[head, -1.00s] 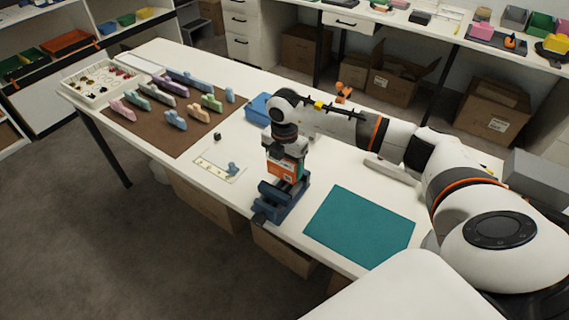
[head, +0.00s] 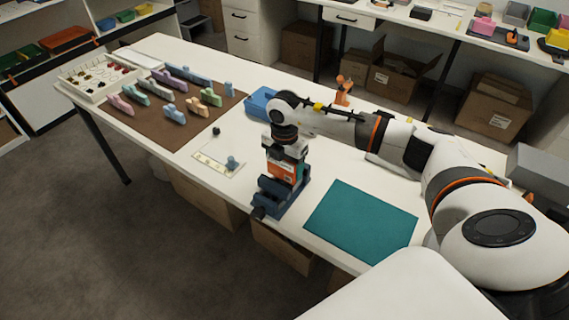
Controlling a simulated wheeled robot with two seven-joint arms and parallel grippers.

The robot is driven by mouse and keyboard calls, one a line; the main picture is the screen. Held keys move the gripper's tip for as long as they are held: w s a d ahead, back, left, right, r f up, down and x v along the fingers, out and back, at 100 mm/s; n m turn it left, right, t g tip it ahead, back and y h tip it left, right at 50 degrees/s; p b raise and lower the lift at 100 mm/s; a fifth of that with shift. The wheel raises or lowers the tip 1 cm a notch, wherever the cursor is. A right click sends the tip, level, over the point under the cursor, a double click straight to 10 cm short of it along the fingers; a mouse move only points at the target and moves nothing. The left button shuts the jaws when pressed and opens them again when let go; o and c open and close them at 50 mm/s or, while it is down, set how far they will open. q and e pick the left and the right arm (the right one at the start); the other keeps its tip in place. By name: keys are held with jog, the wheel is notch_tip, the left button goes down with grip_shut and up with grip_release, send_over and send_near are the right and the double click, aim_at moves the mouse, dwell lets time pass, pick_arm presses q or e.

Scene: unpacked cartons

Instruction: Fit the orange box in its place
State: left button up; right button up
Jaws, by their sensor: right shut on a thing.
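The orange box (head: 281,172) has a white label and is upright between the fingers of my right gripper (head: 283,163). The gripper comes down from above and is shut on it. The box's lower part is at the dark blue vise-like holder (head: 283,197) near the table's front edge. The holder's front wall hides the bottom of the box, so I cannot tell whether it rests on the floor of the holder. My left gripper is not in view.
A teal mat (head: 360,222) lies right of the holder. A white plate (head: 217,158) with a small blue piece lies to its left. A brown mat (head: 185,122) with several pastel pieces, a white tray (head: 97,82) and a blue bin (head: 261,103) are further back.

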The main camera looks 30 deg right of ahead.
jog(key=shift+f+b, duration=0.8)
jog(key=shift+f, duration=0.4)
jog(key=o, duration=1.1)
notch_tip(320, 180, up, 12)
jog(key=shift+b, duration=0.6)
jog(key=shift+a, duration=0.1)
